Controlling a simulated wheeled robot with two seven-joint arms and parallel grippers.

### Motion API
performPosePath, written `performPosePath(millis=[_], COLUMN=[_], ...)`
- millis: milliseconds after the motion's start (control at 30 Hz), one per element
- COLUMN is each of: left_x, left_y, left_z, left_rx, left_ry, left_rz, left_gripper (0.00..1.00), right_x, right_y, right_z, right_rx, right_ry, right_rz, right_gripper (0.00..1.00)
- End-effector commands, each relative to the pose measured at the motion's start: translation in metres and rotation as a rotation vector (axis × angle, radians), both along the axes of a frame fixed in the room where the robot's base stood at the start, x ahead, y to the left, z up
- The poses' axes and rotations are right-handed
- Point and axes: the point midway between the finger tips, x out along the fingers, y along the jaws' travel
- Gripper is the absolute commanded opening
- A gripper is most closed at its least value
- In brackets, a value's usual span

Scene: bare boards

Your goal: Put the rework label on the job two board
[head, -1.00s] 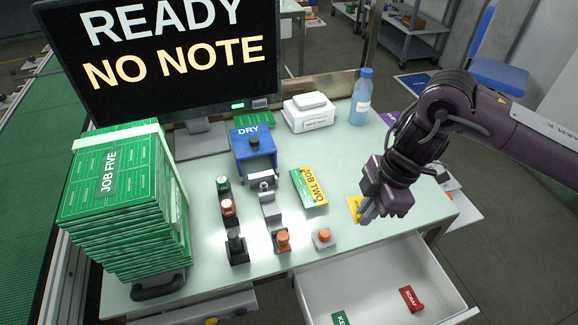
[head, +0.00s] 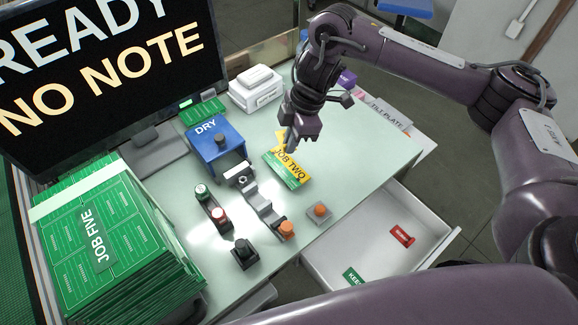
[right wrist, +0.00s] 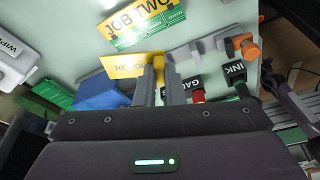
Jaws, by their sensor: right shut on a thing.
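The job two board (head: 291,175), green with a yellow "JOB TWO" band, lies on the pale bench top right of the blue DRY box; it also shows in the right wrist view (right wrist: 148,33). My right gripper (head: 289,146) is over the board's far edge. In the right wrist view the gripper (right wrist: 160,62) is shut on the yellow rework label (right wrist: 122,66), whose lettering is partly hidden by a finger. The label appears beside the board in that view; I cannot tell its height above the bench. My left gripper is not in view.
The blue DRY box (head: 218,148), red and black stampers (head: 219,217) and orange-knobbed pieces (head: 319,211) stand near the board. A green "JOB FIVE" stack (head: 130,240) is at left. An open drawer (head: 366,250) holds red and green tags. The monitor (head: 110,70) reads "READY NO NOTE".

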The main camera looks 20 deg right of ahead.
Motion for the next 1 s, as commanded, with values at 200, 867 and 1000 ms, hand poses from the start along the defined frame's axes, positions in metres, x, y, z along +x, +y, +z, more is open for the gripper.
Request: performPosePath(millis=[200, 867, 1000], left_x=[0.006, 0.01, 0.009], left_y=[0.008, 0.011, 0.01], left_z=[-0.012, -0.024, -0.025], left_rx=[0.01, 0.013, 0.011], left_ry=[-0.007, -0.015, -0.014], left_rz=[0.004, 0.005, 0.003], left_gripper=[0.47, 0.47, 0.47], right_x=[-0.001, 0.0, 0.0], right_y=[0.001, 0.0, 0.0], right_z=[-0.054, -0.104, -0.105], right_rx=[0.002, 0.0, 0.0], right_ry=[0.006, -0.001, -0.001], right_rz=[-0.002, 0.001, 0.001], right_gripper=[0.0, 0.0, 0.0])
